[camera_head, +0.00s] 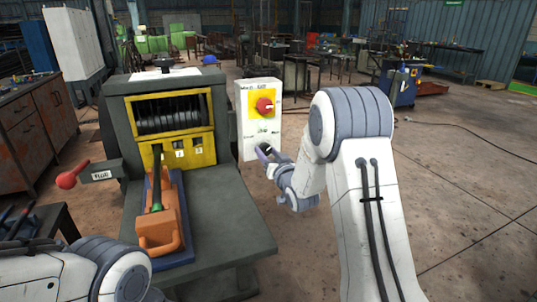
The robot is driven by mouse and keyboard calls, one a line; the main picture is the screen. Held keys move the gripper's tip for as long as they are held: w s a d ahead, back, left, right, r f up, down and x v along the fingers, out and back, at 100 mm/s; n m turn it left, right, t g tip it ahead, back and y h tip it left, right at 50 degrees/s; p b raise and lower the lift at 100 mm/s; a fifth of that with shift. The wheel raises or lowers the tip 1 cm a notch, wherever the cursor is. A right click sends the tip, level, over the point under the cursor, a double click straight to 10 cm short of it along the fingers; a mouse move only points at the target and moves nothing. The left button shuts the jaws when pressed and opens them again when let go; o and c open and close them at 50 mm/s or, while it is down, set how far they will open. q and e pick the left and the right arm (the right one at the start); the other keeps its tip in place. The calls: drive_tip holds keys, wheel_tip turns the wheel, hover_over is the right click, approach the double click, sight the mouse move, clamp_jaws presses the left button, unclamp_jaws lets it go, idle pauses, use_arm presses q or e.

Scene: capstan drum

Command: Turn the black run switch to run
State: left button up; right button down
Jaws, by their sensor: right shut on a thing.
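The black run switch (264,147) sits low on the front of a white control box (245,122), under a red knob (265,106) on a yellow plate. My right gripper (266,151) is at the switch and shut on it. The gripper hides most of the switch, so I cannot tell which way its handle points. My left arm shows at the bottom left, but its gripper is outside the view.
A dark machine with a yellow-framed drum (171,116) stands left of the box. An orange tool (161,218) lies on a blue tray on its bench. A red-balled lever (68,180) sticks out at left. Open floor lies at right.

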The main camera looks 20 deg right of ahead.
drive_tip(key=shift+f, duration=0.1)
drive_tip(key=shift+c, duration=1.3)
unclamp_jaws()
drive_tip(key=s, duration=1)
drive_tip(key=shift+s+d, duration=0.15)
drive_tip(key=shift+s, duration=0.15)
drive_tip(key=shift+d, duration=0.1)
